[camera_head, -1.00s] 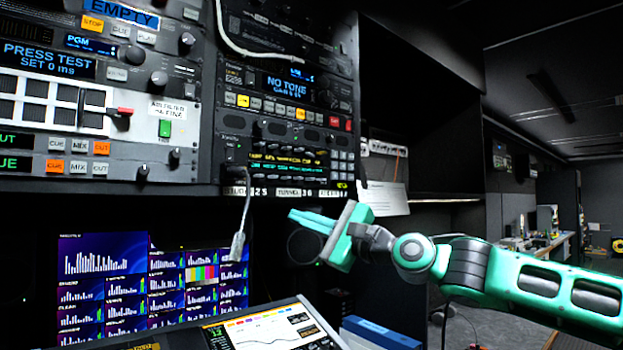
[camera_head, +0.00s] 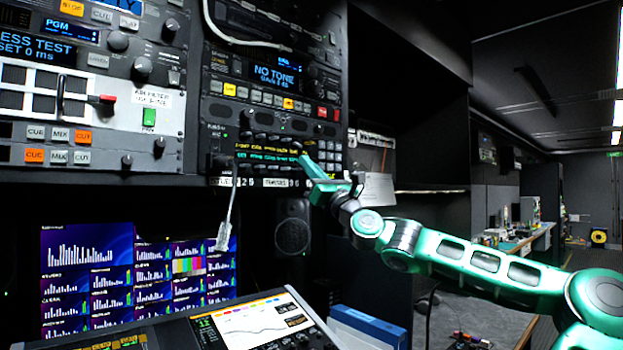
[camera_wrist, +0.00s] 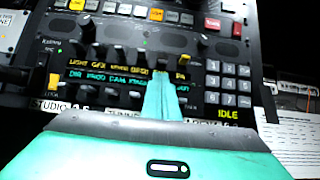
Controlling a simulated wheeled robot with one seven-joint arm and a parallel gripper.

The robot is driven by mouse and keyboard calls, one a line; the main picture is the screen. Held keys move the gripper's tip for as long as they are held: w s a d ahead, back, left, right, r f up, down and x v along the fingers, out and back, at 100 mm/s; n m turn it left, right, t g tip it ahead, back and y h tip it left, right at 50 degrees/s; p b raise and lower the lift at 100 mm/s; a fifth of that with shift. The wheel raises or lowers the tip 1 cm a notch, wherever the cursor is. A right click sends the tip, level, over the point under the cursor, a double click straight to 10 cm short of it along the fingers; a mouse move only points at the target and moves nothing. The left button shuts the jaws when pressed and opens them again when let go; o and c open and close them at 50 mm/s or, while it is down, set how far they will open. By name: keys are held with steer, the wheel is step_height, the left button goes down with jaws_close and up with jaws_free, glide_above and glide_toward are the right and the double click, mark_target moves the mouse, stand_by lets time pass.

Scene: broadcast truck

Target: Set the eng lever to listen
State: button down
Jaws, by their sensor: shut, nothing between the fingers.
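The intercom panel (camera_head: 262,150) sits low in the right rack; it also shows in the wrist view (camera_wrist: 235,70). It has rows of short black levers (camera_wrist: 118,55) above and below a display strip (camera_wrist: 100,72) with yellow and cyan names. I can read words such as LIGHT, GFX, DIR, PROD and CAM; the eng label is too blurred or hidden to pick out. My gripper (camera_wrist: 161,80) is shut and empty, its fingertips at the right part of the lever rows and covering some names. In the head view my gripper (camera_head: 308,164) is at the panel's lower right. I cannot tell whether it touches a lever.
A number keypad (camera_wrist: 228,85) is just right of the fingers. A cable (camera_head: 231,200) hangs in front of the rack at left. A paper sheet (camera_wrist: 290,140) is at right. A speaker (camera_head: 293,235) and a tilted console screen (camera_head: 250,322) are below.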

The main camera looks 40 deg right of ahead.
mark_target(293, 148)
steer(key=shift+x, duration=1.65)
